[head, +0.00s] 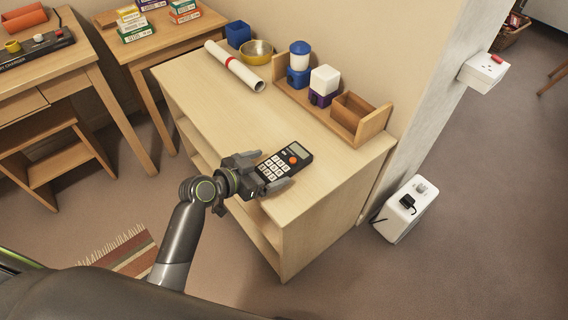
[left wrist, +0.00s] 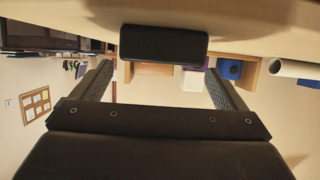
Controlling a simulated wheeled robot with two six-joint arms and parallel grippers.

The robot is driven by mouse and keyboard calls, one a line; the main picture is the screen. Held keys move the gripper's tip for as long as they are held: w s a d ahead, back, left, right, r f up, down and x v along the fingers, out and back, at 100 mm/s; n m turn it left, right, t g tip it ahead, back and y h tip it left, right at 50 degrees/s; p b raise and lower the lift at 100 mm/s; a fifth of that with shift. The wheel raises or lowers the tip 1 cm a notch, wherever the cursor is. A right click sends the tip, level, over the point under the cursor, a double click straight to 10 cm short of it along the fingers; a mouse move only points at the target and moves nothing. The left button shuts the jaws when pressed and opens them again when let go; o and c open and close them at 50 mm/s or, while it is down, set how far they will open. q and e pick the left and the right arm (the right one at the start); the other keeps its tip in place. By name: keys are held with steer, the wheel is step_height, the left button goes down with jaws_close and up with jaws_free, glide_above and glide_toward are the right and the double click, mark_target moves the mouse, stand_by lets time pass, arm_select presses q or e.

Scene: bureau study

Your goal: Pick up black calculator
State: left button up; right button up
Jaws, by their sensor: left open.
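The black calculator (head: 285,160), with pale keys, a grey display and an orange round button, lies on the light wood top of a low shelf unit (head: 222,98), near its front edge. My left gripper (head: 271,171) is open at the calculator's near end, with one finger to each side of it. In the left wrist view, which appears upside down, the calculator (left wrist: 164,43) shows end-on as a dark slab ahead of and between the open fingers (left wrist: 158,72). Whether the fingers touch it I cannot tell. My right gripper is not in view.
A rolled white paper (head: 234,66) with a red band, a yellow bowl (head: 257,52) and a blue box (head: 238,33) stand farther back. A wooden organizer (head: 345,125) with blue, white and purple containers lines the wall side. The top left of the calculator is clear.

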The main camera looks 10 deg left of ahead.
mark_target(282, 162)
arm_select(q)
steer(key=x, duration=0.4)
steer(key=shift+w+d, duration=0.3)
steer(key=shift+w, duration=0.05)
steer(key=c, duration=1.2)
steer(key=shift+o, duration=0.2)
steer(key=shift+r, duration=0.1)
